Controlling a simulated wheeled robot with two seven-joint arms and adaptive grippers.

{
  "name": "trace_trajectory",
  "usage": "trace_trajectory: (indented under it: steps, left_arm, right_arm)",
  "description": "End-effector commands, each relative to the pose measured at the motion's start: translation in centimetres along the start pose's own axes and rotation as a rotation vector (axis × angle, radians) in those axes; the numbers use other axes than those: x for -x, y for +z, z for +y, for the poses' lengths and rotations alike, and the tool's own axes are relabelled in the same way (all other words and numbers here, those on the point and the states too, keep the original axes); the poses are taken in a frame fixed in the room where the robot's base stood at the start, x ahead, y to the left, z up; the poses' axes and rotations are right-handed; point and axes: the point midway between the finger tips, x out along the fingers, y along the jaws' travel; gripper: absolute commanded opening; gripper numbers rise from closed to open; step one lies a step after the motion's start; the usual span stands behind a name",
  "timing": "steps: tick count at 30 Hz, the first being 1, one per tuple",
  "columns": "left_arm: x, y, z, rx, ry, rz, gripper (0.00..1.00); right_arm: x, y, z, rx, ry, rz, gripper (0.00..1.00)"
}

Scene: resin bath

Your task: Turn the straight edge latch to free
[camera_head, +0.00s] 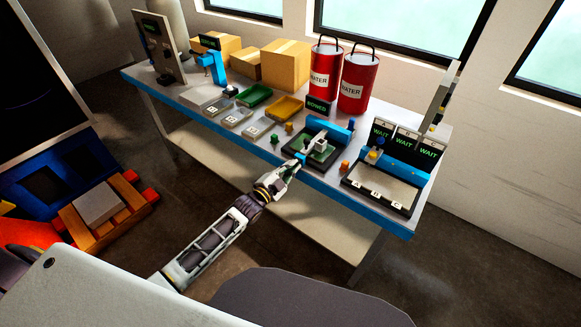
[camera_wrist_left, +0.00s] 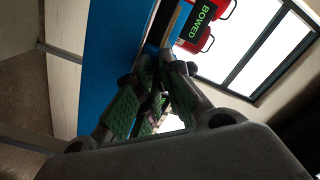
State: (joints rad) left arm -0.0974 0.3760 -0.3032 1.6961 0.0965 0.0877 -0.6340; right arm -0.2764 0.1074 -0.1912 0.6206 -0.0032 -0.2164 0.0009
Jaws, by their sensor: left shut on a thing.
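My left gripper (camera_head: 296,164) reaches in to the table's front edge, at the front left corner of a dark fixture (camera_head: 325,160). Its fingers are shut on a small blue part (camera_head: 301,156), which looks like the straight edge latch; the fingers hide most of it. A blue bar (camera_head: 333,129) lies along the back of this fixture, and a white block (camera_head: 320,145) stands on it. In the left wrist view the green-padded fingers (camera_wrist_left: 155,92) come together, and what lies between them is too dark to tell. My right gripper is out of view.
A sign reading BOWED (camera_head: 317,106) stands behind the fixture. An orange peg (camera_head: 345,166) and a tray station with WAIT signs (camera_head: 406,142) are to the right. Green (camera_head: 275,139) and orange pegs stand to the left. Red water cans (camera_head: 358,83) are at the back.

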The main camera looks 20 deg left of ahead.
Motion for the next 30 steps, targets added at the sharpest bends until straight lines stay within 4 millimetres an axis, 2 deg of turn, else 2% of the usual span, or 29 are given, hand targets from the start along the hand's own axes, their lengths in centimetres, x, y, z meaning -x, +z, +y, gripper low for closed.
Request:
trace_trajectory:
  steps: [8, 15, 24, 30]
  left_arm:
    - [0.0, -0.1, 0.0, 0.19, 0.001, -0.002, 0.0]
    - [0.0, -0.1, 0.1, 0.411, 0.002, -0.001, 0.0]
    - [0.0, -0.1, 0.2, 0.676, 0.001, -0.002, 0.0]
    - [0.0, -0.1, 0.3, 0.799, 0.002, -0.003, 0.0]
  right_arm:
    - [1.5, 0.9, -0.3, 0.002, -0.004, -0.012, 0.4]
    - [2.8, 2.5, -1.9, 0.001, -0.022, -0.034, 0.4]
    - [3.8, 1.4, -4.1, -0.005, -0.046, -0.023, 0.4]
    - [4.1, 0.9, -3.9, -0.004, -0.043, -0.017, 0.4]
